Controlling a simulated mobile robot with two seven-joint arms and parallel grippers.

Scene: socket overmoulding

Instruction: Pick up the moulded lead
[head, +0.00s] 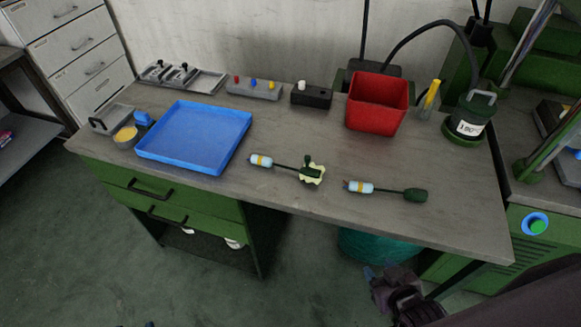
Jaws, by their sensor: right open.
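Two leads lie on the grey bench top. The left lead (284,166) has a pale blue and yellow end, a short dark cable and a dark green moulded piece with a ragged cream edge. The right lead (388,190) has a similar pale blue end with a yellow band, a short dark cable and a smooth dark green rounded end. My right gripper (383,283) is open, low in front of the bench's front edge, apart from both leads. I cannot make out my left gripper.
A blue tray (196,165) lies at left. A red bin (377,113), a black box (311,97), a button panel (254,91) and a dark green pot (467,127) stand along the back. A teal bin (375,246) is below the front edge. Bench around the leads is clear.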

